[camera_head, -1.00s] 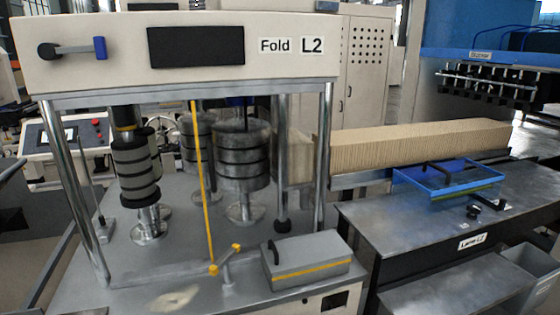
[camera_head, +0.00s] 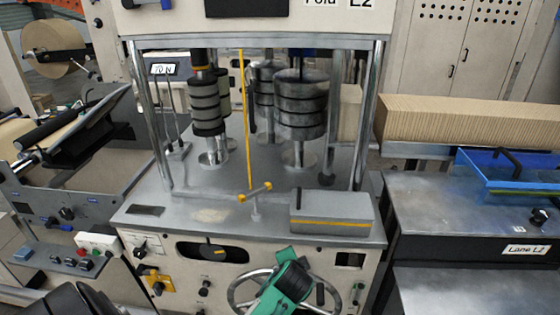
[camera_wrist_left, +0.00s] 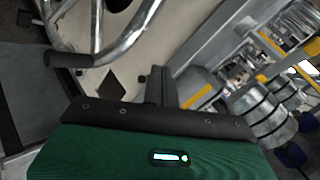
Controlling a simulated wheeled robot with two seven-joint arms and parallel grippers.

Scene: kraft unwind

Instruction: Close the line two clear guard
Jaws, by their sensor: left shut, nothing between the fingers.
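The line two fold machine (camera_head: 250,43), labelled L2, fills the middle of the head view. I cannot clearly make out its clear guard; a thin upright yellow strip (camera_head: 246,120) stands between the chrome posts, in front of the rollers. A short bar with yellow ends (camera_head: 255,192) sits at its foot on the deck. My left gripper, green and black, is low in front of the machine by the handwheel (camera_head: 240,292). In the left wrist view its dark fingers (camera_wrist_left: 161,86) are shut and empty, apart from the handwheel rim (camera_wrist_left: 130,35). My right gripper is out of view.
A grey box with a yellow stripe (camera_head: 332,212) sits on the deck's front right. A blue tray (camera_head: 510,178) and kraft stack (camera_head: 465,118) are at right. A control console (camera_head: 70,210) stands at left.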

